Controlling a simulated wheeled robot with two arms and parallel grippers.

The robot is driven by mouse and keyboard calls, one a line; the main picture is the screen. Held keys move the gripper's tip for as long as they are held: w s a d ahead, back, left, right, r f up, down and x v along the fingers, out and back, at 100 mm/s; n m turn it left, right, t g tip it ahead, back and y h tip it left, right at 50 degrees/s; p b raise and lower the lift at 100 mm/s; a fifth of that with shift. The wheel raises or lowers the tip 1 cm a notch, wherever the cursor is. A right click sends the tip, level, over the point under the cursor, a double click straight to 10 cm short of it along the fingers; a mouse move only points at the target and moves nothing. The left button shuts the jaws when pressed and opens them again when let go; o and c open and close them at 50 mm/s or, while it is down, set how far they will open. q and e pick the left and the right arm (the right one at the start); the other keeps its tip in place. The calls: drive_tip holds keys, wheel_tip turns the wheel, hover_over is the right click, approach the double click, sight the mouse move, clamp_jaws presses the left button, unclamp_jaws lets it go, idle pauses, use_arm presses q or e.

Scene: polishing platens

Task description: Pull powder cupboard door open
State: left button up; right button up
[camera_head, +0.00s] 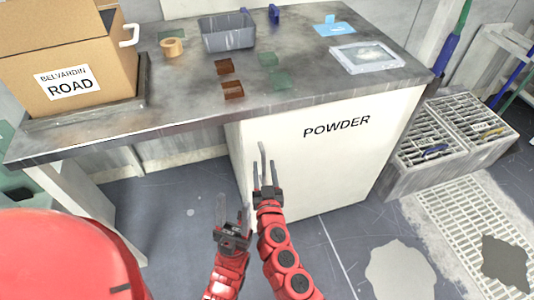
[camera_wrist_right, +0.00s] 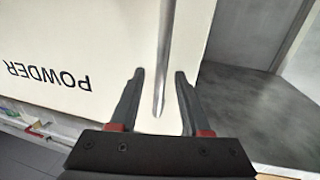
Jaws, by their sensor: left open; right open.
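The white powder cupboard (camera_head: 335,165) stands under the worktop, with POWDER printed on its front. Its door (camera_wrist_right: 95,40) looks shut in the head view. A thin grey metal handle bar (camera_wrist_right: 166,55) runs along the door near its edge in the right wrist view. My right gripper (camera_head: 266,165) is open in front of the door's left part. In the right wrist view, the bar's end lies between the two open fingers (camera_wrist_right: 158,88), with gaps on both sides. My left gripper (camera_head: 232,205) is open and empty, lower and to the left, apart from the door.
Slatted crates (camera_head: 440,140) stand right of the cupboard. Floor (camera_head: 170,200) before the cupboard is mostly clear.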

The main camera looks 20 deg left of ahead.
drive_tip(key=shift+w+a, duration=0.25)
drive_tip(key=shift+w, duration=0.3)
clamp_jaws()
idle(1.1)
